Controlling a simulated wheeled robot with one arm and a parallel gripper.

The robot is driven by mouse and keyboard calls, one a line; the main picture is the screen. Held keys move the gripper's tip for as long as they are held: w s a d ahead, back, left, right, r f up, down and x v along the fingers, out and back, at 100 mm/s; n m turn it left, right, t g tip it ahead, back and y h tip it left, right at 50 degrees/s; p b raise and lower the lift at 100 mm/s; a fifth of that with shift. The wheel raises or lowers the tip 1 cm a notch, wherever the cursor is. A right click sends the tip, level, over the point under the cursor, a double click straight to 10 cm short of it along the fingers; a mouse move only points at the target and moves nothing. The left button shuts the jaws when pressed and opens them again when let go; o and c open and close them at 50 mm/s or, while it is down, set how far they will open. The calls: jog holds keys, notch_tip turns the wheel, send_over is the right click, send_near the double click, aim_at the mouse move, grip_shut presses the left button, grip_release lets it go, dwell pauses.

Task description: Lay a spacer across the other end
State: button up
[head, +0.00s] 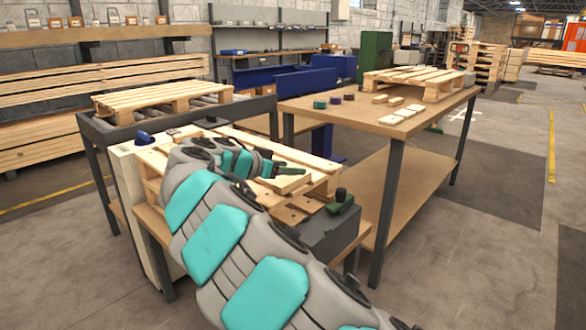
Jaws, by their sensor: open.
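A partly boarded wooden pallet (316,182) lies on the near bench, largely covered by my arm. I cannot tell which of these are the spacers. The left part of the pallet is hidden behind my arm.
A green clamp with a black knob (341,199) sits at the near bench's right corner, and a blue knob (143,137) at its left. The right table (330,112) also holds a finished pallet (420,80) and small coloured pieces. Another pallet (165,98) lies on rollers behind. Floor at right is clear.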

jog(key=v, duration=0.9)
jog(key=shift+s+a+r+b, duration=0.1)
jog(key=shift+s+a+b, duration=0.15)
jog(key=shift+b, duration=0.1)
